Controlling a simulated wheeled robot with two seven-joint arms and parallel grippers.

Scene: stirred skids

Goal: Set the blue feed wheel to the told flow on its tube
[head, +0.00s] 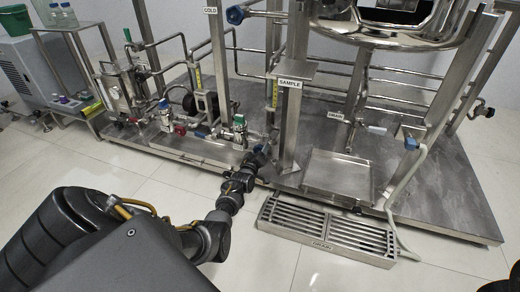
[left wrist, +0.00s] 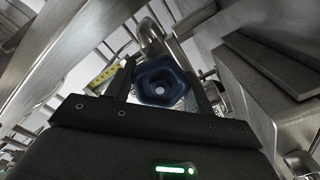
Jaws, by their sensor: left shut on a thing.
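The blue feed wheel (left wrist: 161,83) sits between the two fingers of my left gripper (left wrist: 160,92) in the left wrist view, its hub facing the camera. The gripper is shut on it. In the head view my left gripper (head: 254,160) reaches in beside the sample post, where a small part of the wheel (head: 259,148) shows blue; the rest is hidden. A tube with a yellow scale (head: 275,93) stands upright above it. A yellow scale (left wrist: 103,76) also shows left of the wheel in the left wrist view; its reading is too small to tell.
The SAMPLE post (head: 289,125) stands close to the right of the gripper. A green-handled valve (head: 239,122) and a blue-and-red-handled valve stand to the left.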

